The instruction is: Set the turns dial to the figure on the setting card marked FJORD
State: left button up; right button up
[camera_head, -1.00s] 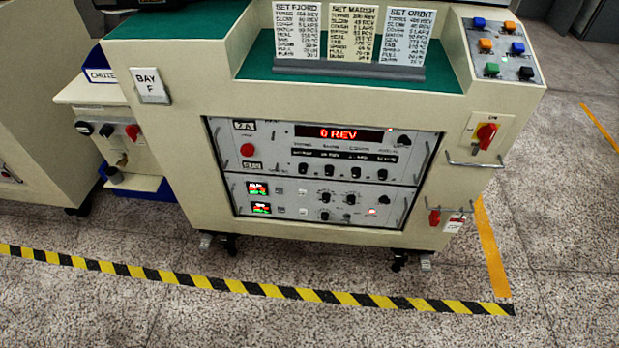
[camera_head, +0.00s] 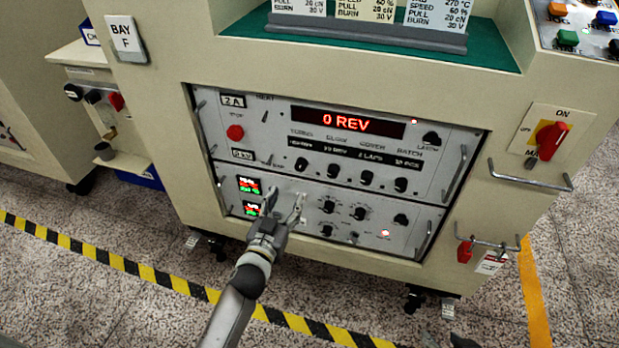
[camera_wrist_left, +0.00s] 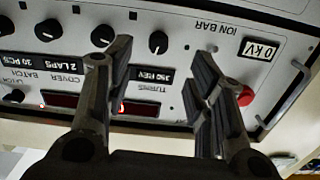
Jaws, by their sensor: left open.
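My left gripper (camera_head: 284,203) is open and empty in front of the lower unit, below the turns dial (camera_head: 301,164), apart from it in the picture. The turns dial is the leftmost black knob of the upper unit's row. In the left wrist view, turned upside down, the turns dial (camera_wrist_left: 158,42) shows between the open fingers (camera_wrist_left: 160,60). Its small window (camera_wrist_left: 152,74) seems to read 350 REV. The red display (camera_head: 347,122) reads 0 REV. Only the bottom of the FJORD card (camera_head: 298,6) shows; its turns line is out of frame. Dark shapes at the bottom edge may be my right gripper.
More black knobs (camera_head: 366,177) sit right of the turns dial. A red stop button (camera_head: 235,132) is on the left. Metal handles (camera_head: 456,172) flank the units. A red main switch (camera_head: 551,140) and a rail (camera_head: 530,178) are at right.

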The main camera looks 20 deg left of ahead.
aim_at(299, 169)
pick_arm(q)
jog(key=w, duration=0.3)
jog(key=w+b, duration=0.1)
jog(key=w, duration=0.3)
jog(key=w+r+b, duration=0.1)
jog(key=w, duration=0.2)
jog(key=shift+w+d, duration=0.2)
jog(key=shift+w, duration=0.4)
pick_arm(e)
jog(key=w+a+r+t+y, duration=0.2)
jog(key=w+a+r+t, duration=0.1)
jog(key=w+r+t, duration=0.3)
jog(key=shift+w+r+t, duration=0.4)
jog(key=shift+w+r, duration=0.9)
jog(key=shift+r, duration=0.3)
pick_arm(q)
jog(key=shift+c, duration=0.3)
pick_arm(e)
jog(key=shift+a, duration=0.1)
pick_arm(q)
jog(key=c, duration=1)
